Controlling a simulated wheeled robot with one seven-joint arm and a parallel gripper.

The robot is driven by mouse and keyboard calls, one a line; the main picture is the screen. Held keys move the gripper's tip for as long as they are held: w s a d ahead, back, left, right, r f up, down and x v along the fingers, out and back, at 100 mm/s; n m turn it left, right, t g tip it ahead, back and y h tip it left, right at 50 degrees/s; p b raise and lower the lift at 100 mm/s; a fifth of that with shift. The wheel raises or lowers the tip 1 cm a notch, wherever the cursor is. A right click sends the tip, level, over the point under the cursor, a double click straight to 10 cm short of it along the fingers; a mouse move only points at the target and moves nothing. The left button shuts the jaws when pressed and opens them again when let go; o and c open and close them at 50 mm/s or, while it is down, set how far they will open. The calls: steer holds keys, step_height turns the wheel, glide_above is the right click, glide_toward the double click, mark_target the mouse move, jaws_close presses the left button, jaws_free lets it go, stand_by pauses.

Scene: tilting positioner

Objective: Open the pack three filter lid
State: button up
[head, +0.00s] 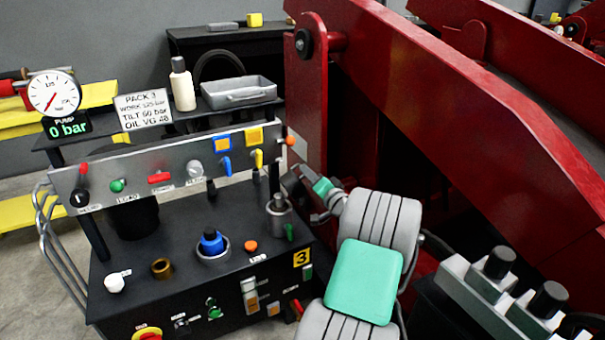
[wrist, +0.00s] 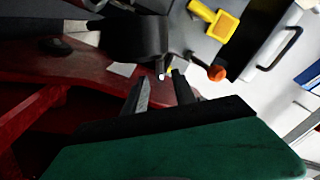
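The pack three (head: 150,225) is a black cabinet with a yellow "3" plate (head: 301,258) on its front right. On its top sits a blue cap (head: 211,241) in a pale round collar. A grey metal cylinder with a knob (head: 279,215) stands to its right. No label tells me which of these is the filter lid. My gripper (head: 303,186) is beside the right end of the pack's upright panel, above and right of the cylinder. In the wrist view my gripper (wrist: 160,82) has its two dark fingers apart with nothing held between them.
The upright panel (head: 165,170) carries several levers and an orange ball (head: 290,140), also near the fingers in the wrist view (wrist: 216,73). A red steel frame (head: 460,110) stands close at right. Grey valve blocks (head: 490,290) are at lower right. The dial (head: 54,93) display reads 0 bar.

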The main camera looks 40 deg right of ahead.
mark_target(298, 164)
steer(key=b+x, duration=0.1)
steer(key=x, duration=0.5)
steer(key=shift+w+a, duration=0.1)
steer(key=shift+c, duration=0.5)
jaws_close()
stand_by(0.6)
